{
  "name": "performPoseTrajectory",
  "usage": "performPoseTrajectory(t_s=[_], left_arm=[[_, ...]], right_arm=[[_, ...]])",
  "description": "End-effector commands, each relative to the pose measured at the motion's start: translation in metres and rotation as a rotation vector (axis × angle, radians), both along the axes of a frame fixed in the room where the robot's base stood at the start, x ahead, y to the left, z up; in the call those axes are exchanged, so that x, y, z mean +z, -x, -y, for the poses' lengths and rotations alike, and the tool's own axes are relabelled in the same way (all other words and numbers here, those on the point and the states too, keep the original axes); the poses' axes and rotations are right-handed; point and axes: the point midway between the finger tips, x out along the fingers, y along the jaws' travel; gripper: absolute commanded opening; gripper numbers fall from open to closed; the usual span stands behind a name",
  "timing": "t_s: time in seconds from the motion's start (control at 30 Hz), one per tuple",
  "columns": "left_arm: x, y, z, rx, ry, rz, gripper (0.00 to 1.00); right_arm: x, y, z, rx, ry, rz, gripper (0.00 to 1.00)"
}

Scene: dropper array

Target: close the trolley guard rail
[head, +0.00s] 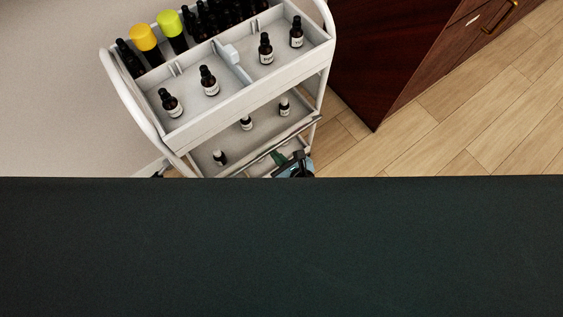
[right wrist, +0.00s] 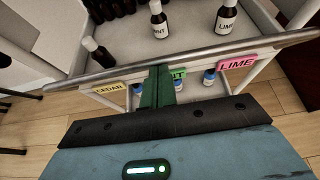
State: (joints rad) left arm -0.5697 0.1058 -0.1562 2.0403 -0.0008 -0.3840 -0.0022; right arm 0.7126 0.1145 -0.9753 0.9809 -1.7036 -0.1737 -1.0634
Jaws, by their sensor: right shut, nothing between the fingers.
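The white trolley (head: 222,102) stands at the upper left in the head view. Its metal guard rail (head: 262,147) runs along the front of the middle shelf; it also crosses the right wrist view (right wrist: 215,53) from side to side. My right gripper (head: 277,156) is at the front of that rail, partly cut off by a dark surface. In the right wrist view its green fingers (right wrist: 158,84) are together and empty, with their tips at the rail; I cannot tell whether they touch it. How far the rail is swung is unclear. My left gripper is not in view.
Dropper bottles stand on the middle shelf behind the rail, including MINT (right wrist: 158,22) and LIME (right wrist: 226,20). CEDAR (right wrist: 108,89) and LIME (right wrist: 237,62) tags show below the rail. More bottles (head: 209,81) fill the top tray. A dark red cabinet (head: 375,60) stands right of the trolley.

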Motion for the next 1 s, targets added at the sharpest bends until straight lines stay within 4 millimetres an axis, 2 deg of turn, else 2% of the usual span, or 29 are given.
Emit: performPoseTrajectory(t_s=[0.17,0.5,1.0], left_arm=[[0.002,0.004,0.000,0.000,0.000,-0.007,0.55],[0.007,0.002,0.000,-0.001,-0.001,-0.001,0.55],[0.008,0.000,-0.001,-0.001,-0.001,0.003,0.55]], right_arm=[[0.002,-0.003,-0.001,-0.003,0.005,-0.005,0.00],[0.018,-0.020,-0.014,-0.002,0.002,-0.002,0.00],[0.025,-0.033,-0.023,-0.001,0.003,-0.001,0.00]])
